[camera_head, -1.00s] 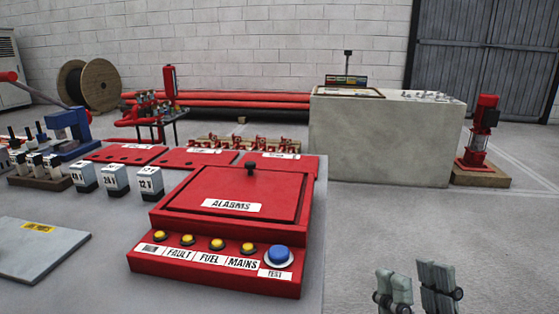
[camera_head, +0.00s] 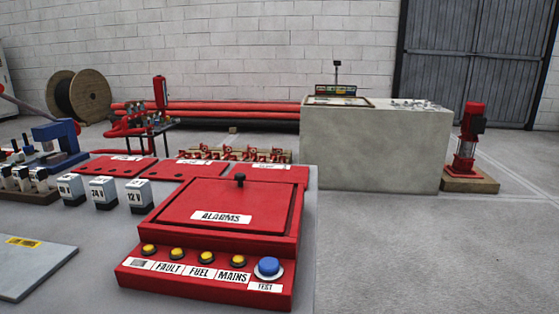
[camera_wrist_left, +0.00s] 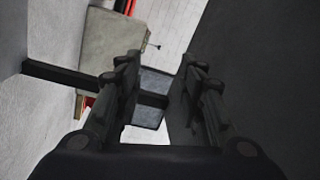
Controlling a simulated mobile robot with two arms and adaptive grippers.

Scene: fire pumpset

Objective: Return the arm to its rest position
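My left gripper (camera_wrist_left: 160,60) shows in the left wrist view with its two dark fingers apart. I see nothing held between the fingertips. Past the fingers, the wrist view shows pale wall, floor and part of a grey block (camera_wrist_left: 112,45), seen tilted. A dark bar and a small grey panel also show behind the fingers; I cannot tell what they belong to. Neither gripper shows in the head view. My right gripper is out of view.
The red alarm box (camera_head: 225,205), with yellow buttons and a blue TEST button (camera_head: 268,266), stands on the grey bench close in front. A concrete block (camera_head: 375,150) and red pump (camera_head: 467,140) stand farther back. The floor at right (camera_head: 430,250) is clear.

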